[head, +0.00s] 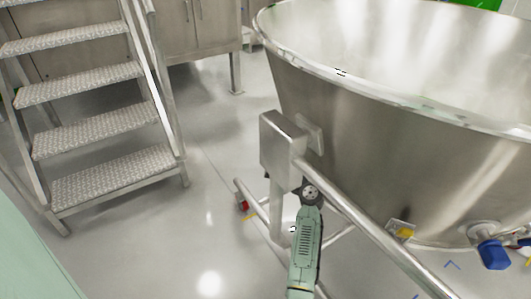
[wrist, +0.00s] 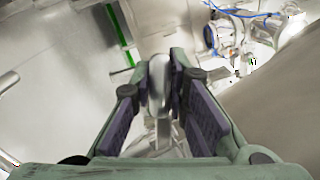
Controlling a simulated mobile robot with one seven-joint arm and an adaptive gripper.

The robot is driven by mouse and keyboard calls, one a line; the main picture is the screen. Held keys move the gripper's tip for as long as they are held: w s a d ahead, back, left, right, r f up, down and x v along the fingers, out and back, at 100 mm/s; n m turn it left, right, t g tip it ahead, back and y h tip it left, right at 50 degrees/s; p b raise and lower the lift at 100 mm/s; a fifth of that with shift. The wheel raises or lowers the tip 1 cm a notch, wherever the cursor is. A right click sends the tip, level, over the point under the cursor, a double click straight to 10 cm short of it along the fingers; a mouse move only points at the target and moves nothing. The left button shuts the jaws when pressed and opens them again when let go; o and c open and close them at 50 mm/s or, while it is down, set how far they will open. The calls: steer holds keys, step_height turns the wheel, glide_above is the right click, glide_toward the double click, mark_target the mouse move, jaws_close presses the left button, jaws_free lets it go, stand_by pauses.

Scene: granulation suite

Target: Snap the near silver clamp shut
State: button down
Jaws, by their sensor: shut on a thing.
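In the wrist view my gripper (wrist: 160,85) has its two purple-padded fingers closed in on a pale, smooth silver piece, which looks like the near silver clamp's handle (wrist: 158,70). It stands between the fingertips, and a narrower metal part continues below it between the pads. The rest of the clamp is hidden by the fingers. In the head view only my green arm shows, reaching down beside the steel bowl; the fingers and the held clamp cannot be made out there.
A large steel bowl (head: 400,130) fills the right of the head view. A slanted steel rail (head: 360,218) and grey box (head: 283,140) are close to my arm. A blue knob (head: 490,252) sits at lower right. Steps (head: 90,120) stand left, with open floor between.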

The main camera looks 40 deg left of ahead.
steer(key=shift+r+m, duration=0.25)
steer(key=shift+m, duration=0.25)
steer(key=shift+d+r, duration=0.1)
steer(key=c, duration=1.6)
jaws_free()
steer(key=shift+o, duration=0.2)
